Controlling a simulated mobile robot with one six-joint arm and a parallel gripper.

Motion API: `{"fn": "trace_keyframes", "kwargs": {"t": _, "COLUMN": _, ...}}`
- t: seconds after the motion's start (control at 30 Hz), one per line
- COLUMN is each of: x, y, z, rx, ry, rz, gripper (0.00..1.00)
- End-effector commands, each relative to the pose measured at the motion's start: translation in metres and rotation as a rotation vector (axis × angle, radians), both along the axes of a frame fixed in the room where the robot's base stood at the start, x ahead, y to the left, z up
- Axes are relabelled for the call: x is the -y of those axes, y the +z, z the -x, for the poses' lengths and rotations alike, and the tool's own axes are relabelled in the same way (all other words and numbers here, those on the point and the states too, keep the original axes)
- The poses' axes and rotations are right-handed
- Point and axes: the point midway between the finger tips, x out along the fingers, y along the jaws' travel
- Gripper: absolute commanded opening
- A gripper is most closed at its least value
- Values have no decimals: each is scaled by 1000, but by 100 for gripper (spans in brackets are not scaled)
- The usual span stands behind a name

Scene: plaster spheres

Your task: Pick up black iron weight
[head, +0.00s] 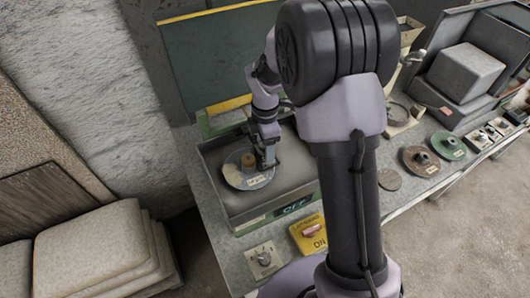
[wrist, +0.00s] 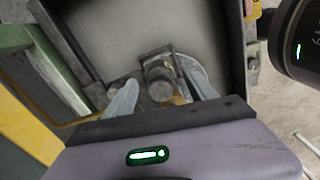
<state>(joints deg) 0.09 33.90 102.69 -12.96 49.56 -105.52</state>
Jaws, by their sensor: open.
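My gripper (head: 266,158) points down into a shallow grey tray-like box (head: 222,188) on the bench. In the wrist view its two pale fingers are apart, with a dark grey round-topped piece (wrist: 160,83) between them. This piece may be the black iron weight; its colour and shape are not clear enough to be sure. I cannot tell whether the fingers touch it. A pale grey-green disc (head: 240,178) with a tan knob (head: 248,161) lies beside the gripper in the box. Its edge shows behind the right finger in the wrist view (wrist: 193,72).
A brown disc (head: 410,163) and a green disc (head: 437,150), each with a knob, sit at the right of the bench. A dark green panel (head: 215,62) rises behind the box.

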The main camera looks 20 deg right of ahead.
Motion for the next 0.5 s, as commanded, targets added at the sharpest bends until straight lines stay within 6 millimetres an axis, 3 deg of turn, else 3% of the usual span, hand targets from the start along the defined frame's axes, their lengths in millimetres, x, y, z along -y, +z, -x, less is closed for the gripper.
{"fn": "trace_keyframes", "kwargs": {"t": 0.2, "x": 0, "y": -2, "z": 0, "rx": 0, "ry": 0, "rz": 0, "gripper": 65}}
{"fn": "trace_keyframes", "kwargs": {"t": 0.5, "x": 0, "y": -1, "z": 0, "rx": 0, "ry": 0, "rz": 0, "gripper": 8}}
